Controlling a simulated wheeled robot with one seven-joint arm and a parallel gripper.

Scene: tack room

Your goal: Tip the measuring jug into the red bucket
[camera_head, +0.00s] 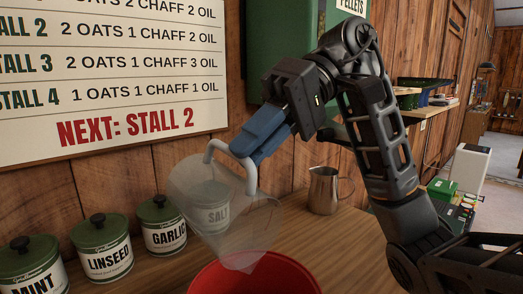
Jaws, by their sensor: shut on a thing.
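The measuring jug (212,215) is clear, with a pale grey handle (250,175). My gripper (245,148), with blue fingers, is shut on the handle near its top. The jug is tilted, its lower end over the red bucket (268,277) at the bottom of the view. I cannot tell whether the jug holds anything. Only the upper part of the bucket shows, and most of its inside is hidden.
Green-lidded tins stand along the wall: mint (35,268), linseed (104,250), garlic (163,226) and salt, seen through the jug. A sign (110,80) hangs above, reading "NEXT: STALL 2". A green pellets container (285,50) is behind my arm.

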